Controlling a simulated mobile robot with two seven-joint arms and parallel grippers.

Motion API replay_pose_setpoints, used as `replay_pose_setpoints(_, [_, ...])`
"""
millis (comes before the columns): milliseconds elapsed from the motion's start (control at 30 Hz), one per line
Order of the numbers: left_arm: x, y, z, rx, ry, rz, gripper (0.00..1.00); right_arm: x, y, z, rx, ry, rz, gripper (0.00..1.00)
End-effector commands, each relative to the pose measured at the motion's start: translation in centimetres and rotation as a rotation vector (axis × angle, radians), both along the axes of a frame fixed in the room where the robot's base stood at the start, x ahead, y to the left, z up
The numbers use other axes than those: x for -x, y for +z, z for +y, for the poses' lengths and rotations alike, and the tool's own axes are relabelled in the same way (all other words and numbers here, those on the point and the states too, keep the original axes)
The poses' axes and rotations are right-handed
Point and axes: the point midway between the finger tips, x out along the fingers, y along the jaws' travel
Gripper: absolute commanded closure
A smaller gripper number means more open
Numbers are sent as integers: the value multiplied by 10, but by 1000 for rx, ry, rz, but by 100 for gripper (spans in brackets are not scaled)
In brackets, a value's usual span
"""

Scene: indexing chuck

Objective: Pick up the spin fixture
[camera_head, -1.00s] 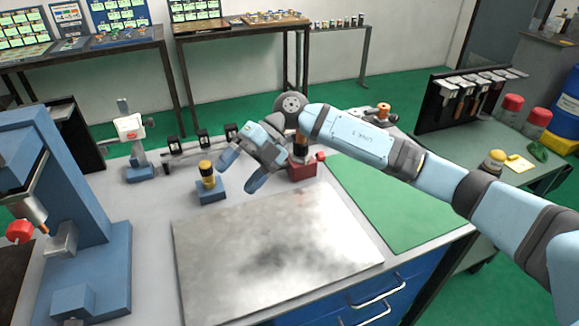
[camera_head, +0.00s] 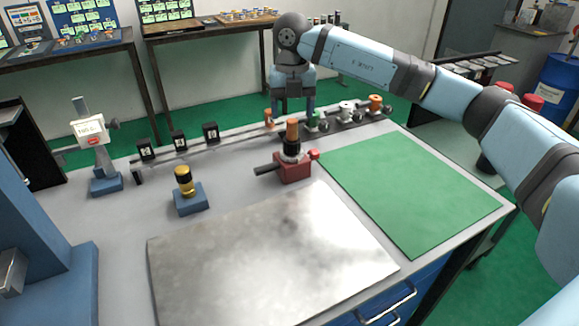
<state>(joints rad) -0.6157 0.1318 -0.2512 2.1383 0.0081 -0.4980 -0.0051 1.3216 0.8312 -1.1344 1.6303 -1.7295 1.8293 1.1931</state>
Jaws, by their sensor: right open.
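The thing that looks most like the spin fixture (camera_head: 293,168) is a device with a red base, a black ring and an upright copper-coloured cylinder. It stands upright on the grey bench, with a black bar at its left and a red knob at its right. My right gripper (camera_head: 293,108) points down with its fingers apart and empty. In the picture it is just above and behind the device, near the rail at the back; its exact height is hard to tell. My left gripper is not in view.
A yellow-and-black cylinder on a blue block (camera_head: 187,192) stands left of the device. A metal plate (camera_head: 270,255) and a green mat (camera_head: 410,195) lie in front. The back rail (camera_head: 230,140) carries black blocks and coloured spools. A gauge stand (camera_head: 100,150) is at left.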

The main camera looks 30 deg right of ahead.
Motion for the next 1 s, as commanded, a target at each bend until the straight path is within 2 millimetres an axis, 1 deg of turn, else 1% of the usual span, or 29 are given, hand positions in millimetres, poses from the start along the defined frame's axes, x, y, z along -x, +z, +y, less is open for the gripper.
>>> replay_pose_setpoints(33, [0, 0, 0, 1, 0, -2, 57, 0, -6, 0, 0, 0, 1, 30])
replay_pose_setpoints(100, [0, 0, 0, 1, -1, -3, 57, 0, -12, 0, -1, 1, 0, 30])
replay_pose_setpoints(267, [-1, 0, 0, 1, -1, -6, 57, 1, -20, 0, -1, 1, 2, 30])
replay_pose_setpoints(367, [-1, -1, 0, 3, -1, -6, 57, 3, -31, 1, -2, 1, 1, 30])
replay_pose_setpoints(500, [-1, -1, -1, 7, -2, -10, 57, 5, -53, 2, -1, 1, 2, 30])
replay_pose_setpoints(600, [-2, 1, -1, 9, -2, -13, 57, 5, -64, 2, -1, 1, 0, 30])
replay_pose_setpoints(833, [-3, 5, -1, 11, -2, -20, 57, 4, -66, 2, -2, 1, -1, 30])
replay_pose_setpoints(867, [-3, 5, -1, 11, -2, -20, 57, 4, -66, 2, -2, 1, 0, 34])
replay_pose_setpoints(900, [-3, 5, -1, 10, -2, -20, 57, 4, -66, 2, -2, 1, 0, 43])
replay_pose_setpoints(967, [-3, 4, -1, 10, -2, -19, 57, 4, -66, 2, -2, 1, 0, 57])
replay_pose_setpoints(1000, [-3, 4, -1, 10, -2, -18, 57, 4, -66, 2, -2, 1, 0, 66])
